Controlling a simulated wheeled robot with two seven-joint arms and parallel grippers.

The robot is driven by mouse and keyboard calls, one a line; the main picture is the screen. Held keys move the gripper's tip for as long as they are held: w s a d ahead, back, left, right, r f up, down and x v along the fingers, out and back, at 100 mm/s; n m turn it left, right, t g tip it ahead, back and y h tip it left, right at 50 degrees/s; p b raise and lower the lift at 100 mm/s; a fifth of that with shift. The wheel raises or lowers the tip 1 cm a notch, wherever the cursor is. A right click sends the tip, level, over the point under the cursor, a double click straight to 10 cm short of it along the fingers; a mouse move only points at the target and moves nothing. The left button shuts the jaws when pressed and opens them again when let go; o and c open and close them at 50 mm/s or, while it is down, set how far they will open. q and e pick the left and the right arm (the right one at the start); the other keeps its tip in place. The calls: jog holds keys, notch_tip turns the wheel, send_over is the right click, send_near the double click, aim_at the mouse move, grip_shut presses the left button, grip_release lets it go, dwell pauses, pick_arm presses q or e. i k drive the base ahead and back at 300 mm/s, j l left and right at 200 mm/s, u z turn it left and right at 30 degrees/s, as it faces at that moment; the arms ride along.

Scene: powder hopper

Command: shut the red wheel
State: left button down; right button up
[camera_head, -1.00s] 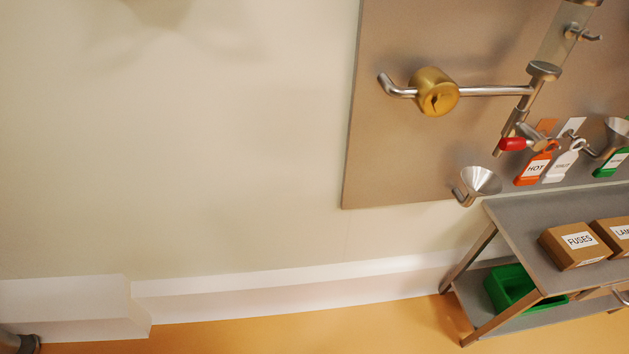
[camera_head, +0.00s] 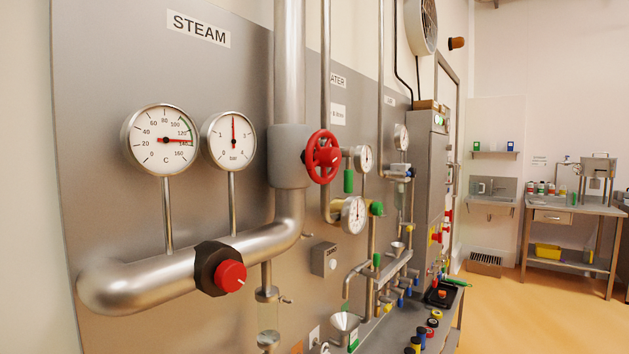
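The red wheel (camera_head: 323,157) is a spoked handwheel. It sits on a grey valve block (camera_head: 289,156) on the thick vertical steam pipe, right of the two round gauges. A red knob (camera_head: 231,276) on a dark hexagonal body is a separate part, lower on the horizontal steam pipe. Neither of my grippers is in the view, and nothing touches the wheel.
The temperature gauge (camera_head: 160,140) and bar gauge (camera_head: 229,140) stand left of the wheel under a STEAM label (camera_head: 199,29). Smaller pipes and valves crowd the panel to the right. The orange floor (camera_head: 545,315) at right is open, with a workbench (camera_head: 575,209) beyond.

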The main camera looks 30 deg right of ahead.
aim_at(326, 156)
jog(key=z, duration=1.05)
